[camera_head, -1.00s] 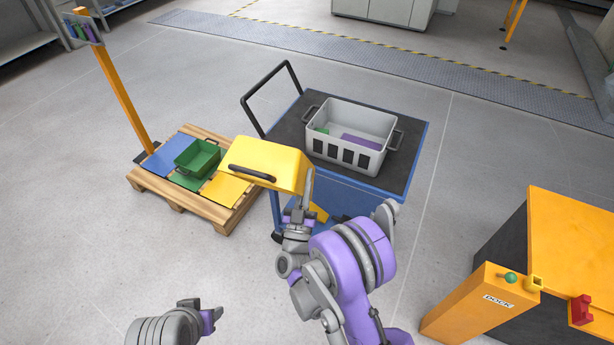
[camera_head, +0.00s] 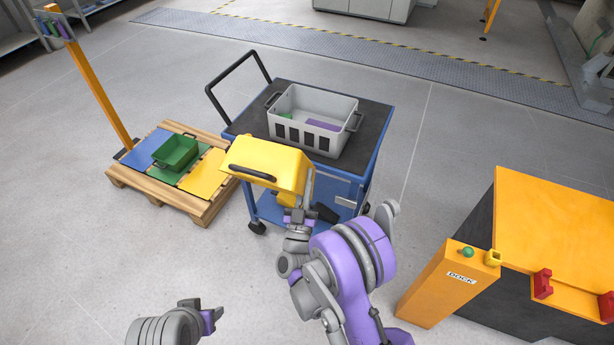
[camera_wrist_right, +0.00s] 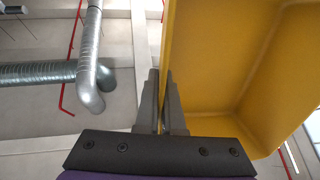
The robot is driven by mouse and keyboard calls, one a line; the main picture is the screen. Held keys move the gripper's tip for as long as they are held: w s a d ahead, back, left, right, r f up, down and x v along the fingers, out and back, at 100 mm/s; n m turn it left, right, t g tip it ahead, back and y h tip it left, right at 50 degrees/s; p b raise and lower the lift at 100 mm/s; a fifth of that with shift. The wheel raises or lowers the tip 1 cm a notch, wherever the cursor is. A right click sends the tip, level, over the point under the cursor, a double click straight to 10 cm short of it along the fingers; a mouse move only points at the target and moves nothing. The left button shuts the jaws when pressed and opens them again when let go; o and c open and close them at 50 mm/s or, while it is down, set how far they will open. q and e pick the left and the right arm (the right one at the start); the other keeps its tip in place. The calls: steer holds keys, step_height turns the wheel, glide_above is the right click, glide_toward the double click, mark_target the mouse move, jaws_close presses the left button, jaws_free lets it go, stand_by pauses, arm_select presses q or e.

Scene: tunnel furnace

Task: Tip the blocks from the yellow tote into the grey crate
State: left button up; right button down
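The yellow tote (camera_head: 270,165) is in my right gripper (camera_head: 298,203), tilted, with its dark handle facing left in the head view. The right wrist view shows the gripper (camera_wrist_right: 163,105) shut on the tote's wall (camera_wrist_right: 215,70); the part of the inside that shows there is bare. The grey crate (camera_head: 318,139) stands upright on the cart's dark top, behind the tote and to its right. Inside the crate lie a purple block (camera_head: 322,125) and a green block (camera_head: 286,115). My left gripper (camera_head: 213,317) is low in the head view, away from everything; its finger gap is not clear.
The blue cart (camera_head: 372,160) has a black push handle (camera_head: 238,80) at left. A pallet (camera_head: 205,211) with a green bin (camera_head: 175,153) and an orange post (camera_head: 100,95) stands left. An orange dock station (camera_head: 440,285) stands right. Floor between cart and dock is clear.

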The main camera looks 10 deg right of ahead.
steer(key=w+a+f+n+g+y, duration=0.1)
steer(key=a+f+n+g+y, duration=0.2)
steer(key=a+y, duration=0.45)
steer(key=w+a+f+n+y, duration=0.1)
steer(key=a+f+n+y, duration=0.3)
steer(key=a+y, duration=0.35)
steer(key=d+f+m+g+h, duration=0.1)
steer(key=d+f+g+h, duration=0.2)
steer(key=f, duration=0.7)
steer(key=shift+w+d+f+g, duration=0.3)
steer(key=shift+w+d+g, duration=0.2)
steer(key=shift+g, duration=0.7)
